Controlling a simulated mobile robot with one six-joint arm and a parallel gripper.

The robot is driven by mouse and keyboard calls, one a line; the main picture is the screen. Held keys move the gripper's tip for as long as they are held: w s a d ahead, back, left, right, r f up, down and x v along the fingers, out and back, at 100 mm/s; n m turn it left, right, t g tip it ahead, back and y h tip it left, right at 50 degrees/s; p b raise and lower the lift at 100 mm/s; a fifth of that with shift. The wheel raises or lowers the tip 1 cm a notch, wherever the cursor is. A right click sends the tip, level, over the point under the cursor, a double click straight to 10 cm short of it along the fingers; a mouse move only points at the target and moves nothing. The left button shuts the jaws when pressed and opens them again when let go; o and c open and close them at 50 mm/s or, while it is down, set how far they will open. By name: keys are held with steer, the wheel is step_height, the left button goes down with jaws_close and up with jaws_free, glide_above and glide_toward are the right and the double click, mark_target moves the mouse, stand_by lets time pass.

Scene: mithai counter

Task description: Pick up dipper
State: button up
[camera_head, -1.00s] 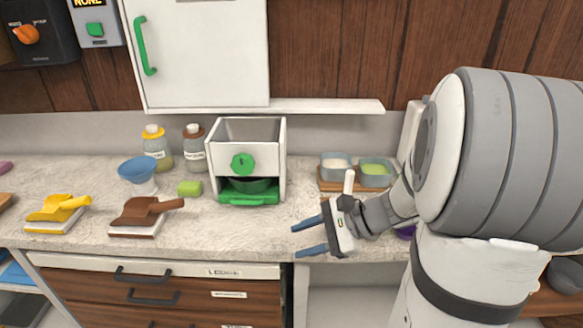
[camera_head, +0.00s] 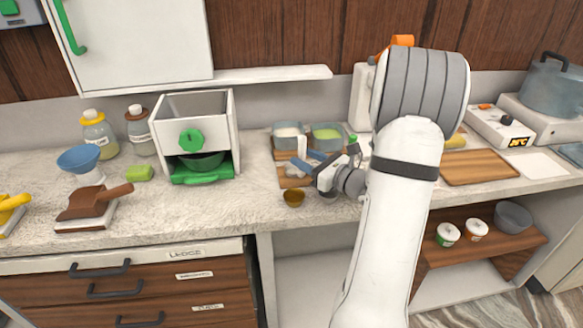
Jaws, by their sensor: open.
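I cannot clearly make out a whole dipper. A short white upright piece (camera_head: 302,147), possibly the dipper's handle, stands in front of the two food containers, just behind my fingers. My gripper (camera_head: 304,164) is open, low over the counter, with its blue fingers pointing left. It is close to the white piece, but I cannot tell whether they touch. What lies under the fingers is partly hidden. A small gold-brown cup (camera_head: 293,198) sits near the counter's front edge, below and left of my gripper.
Containers of white (camera_head: 287,135) and green (camera_head: 327,136) food stand behind my gripper. A white press (camera_head: 192,125) with green parts stands left. A brown-handled tool (camera_head: 92,202) lies farther left. A wooden board (camera_head: 479,168) lies right. Counter between press and cup is clear.

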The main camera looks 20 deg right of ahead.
steer(key=shift+x, duration=1.05)
jaws_close()
